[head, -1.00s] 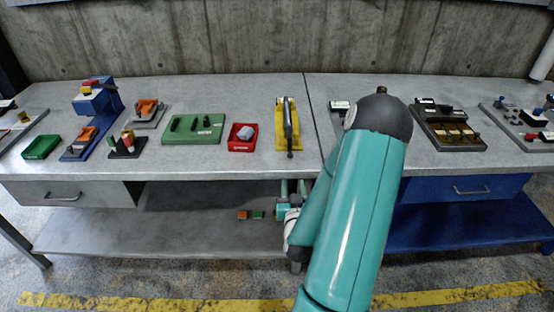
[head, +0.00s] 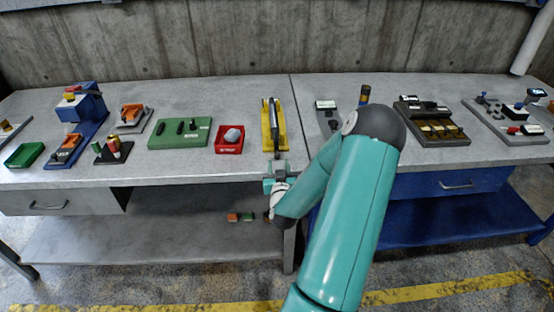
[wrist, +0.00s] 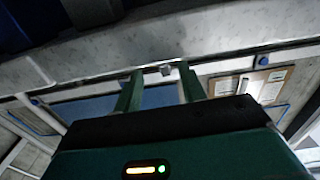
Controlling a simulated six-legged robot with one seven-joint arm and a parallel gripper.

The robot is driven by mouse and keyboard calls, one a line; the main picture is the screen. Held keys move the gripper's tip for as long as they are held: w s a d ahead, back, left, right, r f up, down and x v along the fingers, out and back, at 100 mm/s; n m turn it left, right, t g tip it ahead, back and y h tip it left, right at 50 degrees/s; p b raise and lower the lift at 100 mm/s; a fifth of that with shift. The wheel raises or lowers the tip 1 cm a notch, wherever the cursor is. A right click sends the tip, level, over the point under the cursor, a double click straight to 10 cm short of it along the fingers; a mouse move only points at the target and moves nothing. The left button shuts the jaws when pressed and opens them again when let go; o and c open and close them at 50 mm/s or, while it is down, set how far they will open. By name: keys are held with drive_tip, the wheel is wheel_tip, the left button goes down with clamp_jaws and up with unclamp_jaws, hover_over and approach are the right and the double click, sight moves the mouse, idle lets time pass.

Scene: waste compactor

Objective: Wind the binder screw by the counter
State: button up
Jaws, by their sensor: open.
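A grey device with a small black-and-white display (head: 325,105) stands on the bench just right of the seam; my arm hides part of it. An upright post with a dark top and yellow band (head: 364,95) rises behind my arm's elbow; whether it belongs to that device, I cannot tell. I cannot make out the binder screw for certain. My gripper (head: 276,165) is at the bench's front edge, below the yellow-based lever device (head: 267,140). In the wrist view its two green fingers (wrist: 160,80) are apart, with a small grey thing seen between their tips.
Left of the yellow base are a red tray (head: 229,147), a green block panel (head: 180,141) and a green tray (head: 24,155). On the right are a dark slotted tray (head: 432,130) and a grey control panel (head: 508,124). The bench edge (head: 200,180) is close to my gripper.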

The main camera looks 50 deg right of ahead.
sight(276, 157)
drive_tip(key=x, duration=0.4)
drive_tip(key=shift+w, duration=0.1)
clamp_jaws()
drive_tip(key=shift+w+a+m, duration=0.25)
drive_tip(key=shift+m, duration=0.45)
unclamp_jaws()
drive_tip(key=shift+s, duration=0.1)
